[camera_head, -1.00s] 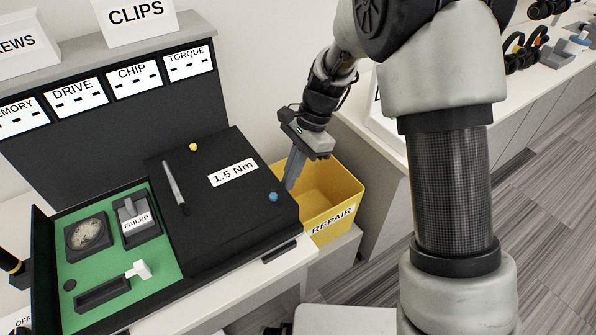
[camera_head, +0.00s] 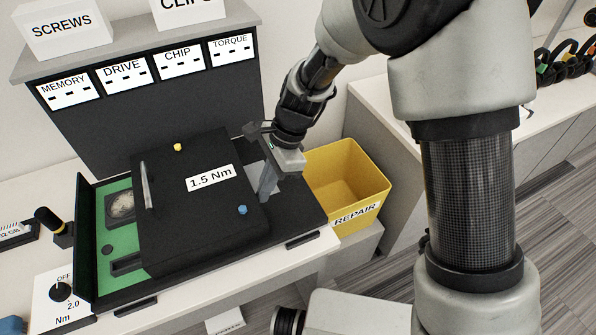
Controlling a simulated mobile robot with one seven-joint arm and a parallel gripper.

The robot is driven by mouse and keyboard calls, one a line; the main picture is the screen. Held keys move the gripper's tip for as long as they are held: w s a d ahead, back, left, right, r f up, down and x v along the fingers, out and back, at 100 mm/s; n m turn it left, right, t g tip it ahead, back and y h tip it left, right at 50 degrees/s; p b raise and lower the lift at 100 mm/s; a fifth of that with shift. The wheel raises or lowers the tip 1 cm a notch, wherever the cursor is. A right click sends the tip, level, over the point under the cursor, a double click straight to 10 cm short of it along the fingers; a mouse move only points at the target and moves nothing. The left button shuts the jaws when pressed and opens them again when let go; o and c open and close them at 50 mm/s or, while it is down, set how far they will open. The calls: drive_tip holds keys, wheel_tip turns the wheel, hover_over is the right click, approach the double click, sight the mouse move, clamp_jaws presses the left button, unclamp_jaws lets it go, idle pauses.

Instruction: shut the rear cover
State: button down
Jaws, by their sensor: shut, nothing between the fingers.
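The rear cover (camera_head: 190,225) is a black panel with a "1.5 Nm" label, a yellow and a blue knob and a grey bar along its left side. It lies over most of the green board (camera_head: 120,232) in the black case (camera_head: 88,255). A strip of green shows to the left of the cover, with a round part (camera_head: 120,205) partly hidden under its edge. My gripper (camera_head: 266,192) is shut and empty, fingers pointing down at the cover's right edge. Whether they touch it is hard to tell.
A yellow "REPAIR" bin (camera_head: 350,180) stands just right of my gripper. A dark upright panel with labels (camera_head: 125,73) rises behind the case. A torque dial (camera_head: 62,292) and a black-and-yellow tool (camera_head: 50,222) sit to the left.

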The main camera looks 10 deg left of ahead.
sight(227, 202)
drive_tip(key=s+a, duration=0.2)
drive_tip(key=a, duration=0.1)
drive_tip(key=s+a+p, duration=0.1)
drive_tip(key=s+a, duration=0.2)
drive_tip(key=s+a+p, duration=0.1)
drive_tip(key=s+a, duration=0.1)
drive_tip(key=a, duration=0.2)
drive_tip(key=shift+s+a, duration=0.1)
drive_tip(key=shift+s, duration=0.25)
drive_tip(key=shift+w, duration=0.1)
drive_tip(key=shift+w+d, duration=0.2)
drive_tip(key=shift+d, duration=0.15)
drive_tip(key=shift+w+d+p, duration=0.35)
drive_tip(key=shift+w+d, duration=0.55)
drive_tip(key=shift+d, duration=0.25)
drive_tip(key=v, duration=1)
drive_tip(key=shift+w+d+p, duration=0.1)
drive_tip(key=shift+d+p, duration=0.1)
drive_tip(key=shift+p, duration=0.15)
